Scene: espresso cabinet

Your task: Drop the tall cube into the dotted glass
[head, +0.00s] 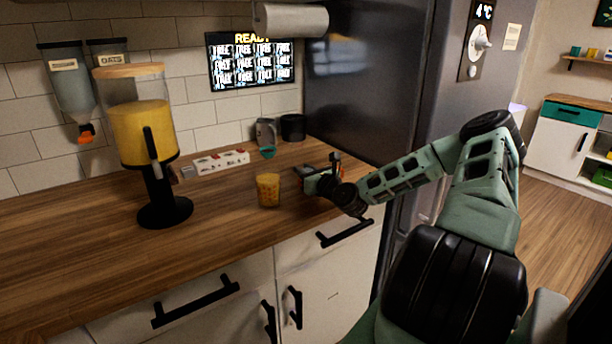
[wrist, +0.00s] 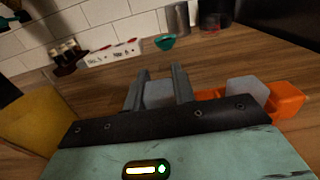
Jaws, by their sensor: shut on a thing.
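The dotted glass (head: 268,190) stands upright on the wooden counter, amber with darker spots. A large yellow shape (wrist: 30,122) at the left of the wrist view looks like this glass up close. My gripper (head: 308,178) is low over the counter, just right of the glass. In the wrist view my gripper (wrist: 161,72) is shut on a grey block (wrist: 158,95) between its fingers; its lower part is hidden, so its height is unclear.
A yellow-filled dispenser (head: 142,132) stands left on the counter.

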